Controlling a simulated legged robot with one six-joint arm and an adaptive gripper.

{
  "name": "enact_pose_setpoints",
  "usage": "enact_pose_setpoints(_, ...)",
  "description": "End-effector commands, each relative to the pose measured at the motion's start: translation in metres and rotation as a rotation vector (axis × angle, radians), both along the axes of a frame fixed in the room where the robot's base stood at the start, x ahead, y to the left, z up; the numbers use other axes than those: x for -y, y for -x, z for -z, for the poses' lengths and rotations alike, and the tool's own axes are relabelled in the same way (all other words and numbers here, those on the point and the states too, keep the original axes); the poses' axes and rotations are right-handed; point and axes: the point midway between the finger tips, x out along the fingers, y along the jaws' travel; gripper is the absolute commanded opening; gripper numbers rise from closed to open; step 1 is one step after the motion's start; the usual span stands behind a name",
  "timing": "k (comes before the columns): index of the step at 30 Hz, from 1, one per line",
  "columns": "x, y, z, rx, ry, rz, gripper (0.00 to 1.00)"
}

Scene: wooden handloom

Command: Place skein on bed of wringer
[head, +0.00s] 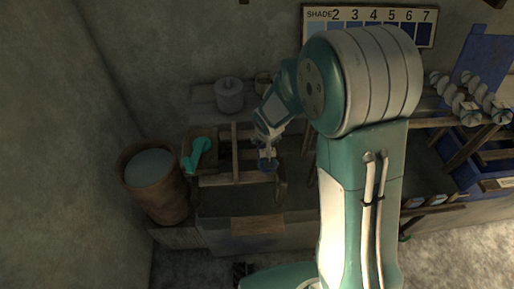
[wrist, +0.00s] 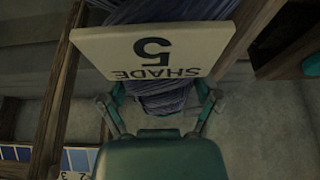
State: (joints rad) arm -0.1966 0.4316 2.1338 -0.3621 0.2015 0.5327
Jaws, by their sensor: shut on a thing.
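My gripper (head: 267,152) is shut on a dark blue skein (head: 268,165), held at the right side of a wooden frame. In the wrist view the skein (wrist: 165,96) lies between the fingers (wrist: 163,108). A white tag (wrist: 150,50) reading "SHADE 5", upside down, hides its middle. The wringer appears to be the wooden frame (head: 236,151) with a teal crank (head: 198,153) at its left. I cannot make out its bed clearly, nor whether the skein touches it.
A brown tub (head: 152,185) of liquid stands left of the frame. A grey lidded pot (head: 229,96) sits on a ledge behind. A shade chart (head: 370,27) hangs on the wall.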

Motion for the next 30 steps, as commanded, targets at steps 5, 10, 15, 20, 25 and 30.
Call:
enact_pose_setpoints(5,-0.016,-0.014,0.025,0.0,0.0,-0.003,0.27)
enact_pose_setpoints(10,-0.022,-0.019,0.036,0.001,0.0,-0.002,0.27)
enact_pose_setpoints(15,-0.024,-0.02,0.055,-0.002,-0.001,-0.001,0.27)
enact_pose_setpoints(20,-0.024,-0.021,0.065,0.001,-0.001,0.001,0.27)
enact_pose_setpoints(25,-0.024,-0.021,0.068,0.001,-0.002,0.0,0.27)
enact_pose_setpoints(30,-0.024,-0.021,0.068,0.001,-0.002,0.0,0.27)
